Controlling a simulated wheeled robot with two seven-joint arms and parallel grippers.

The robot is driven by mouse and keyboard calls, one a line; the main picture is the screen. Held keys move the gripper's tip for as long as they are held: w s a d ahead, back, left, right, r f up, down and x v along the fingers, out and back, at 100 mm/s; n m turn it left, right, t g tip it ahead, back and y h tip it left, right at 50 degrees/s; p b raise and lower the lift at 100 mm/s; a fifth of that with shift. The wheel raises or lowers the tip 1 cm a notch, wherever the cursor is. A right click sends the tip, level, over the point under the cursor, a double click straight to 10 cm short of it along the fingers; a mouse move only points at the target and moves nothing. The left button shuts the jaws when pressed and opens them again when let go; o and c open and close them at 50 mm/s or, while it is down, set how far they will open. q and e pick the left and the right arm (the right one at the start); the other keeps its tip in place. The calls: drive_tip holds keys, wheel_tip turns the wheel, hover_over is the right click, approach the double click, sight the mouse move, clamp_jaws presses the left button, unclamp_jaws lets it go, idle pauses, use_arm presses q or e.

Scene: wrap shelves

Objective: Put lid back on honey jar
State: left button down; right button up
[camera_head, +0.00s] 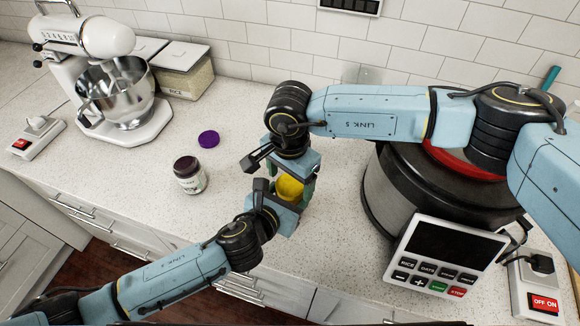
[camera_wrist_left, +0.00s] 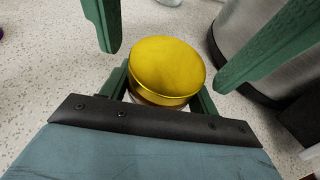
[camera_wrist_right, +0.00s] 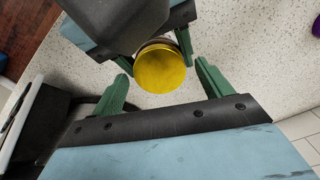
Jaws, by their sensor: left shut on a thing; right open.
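A round yellow lid (camera_head: 289,187) sits on top of the jar in my left gripper, and the jar's body is almost fully hidden. The lid also shows in the left wrist view (camera_wrist_left: 167,68) and in the right wrist view (camera_wrist_right: 160,70). My left gripper (camera_wrist_left: 162,97) is shut on the honey jar just below the lid. My right gripper (camera_wrist_right: 162,72) is open, with its fingers on either side of the lid and apart from it. Whether the lid is fully seated I cannot tell.
A dark-lidded jar (camera_head: 189,175) and a loose purple lid (camera_head: 208,139) are on the counter to the left. A stand mixer (camera_head: 120,110) and a rice container (camera_head: 185,75) stand at the back left. A large cooker (camera_head: 390,195) is close on the right. The counter between is clear.

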use_arm(q)
drive_tip(key=shift+r, duration=0.1)
use_arm(e)
drive_tip(key=shift+f, duration=0.2)
drive_tip(key=c, duration=1)
drive_tip(key=m, duration=0.3)
drive_tip(key=o, duration=1.1)
drive_tip(key=shift+c, duration=0.2)
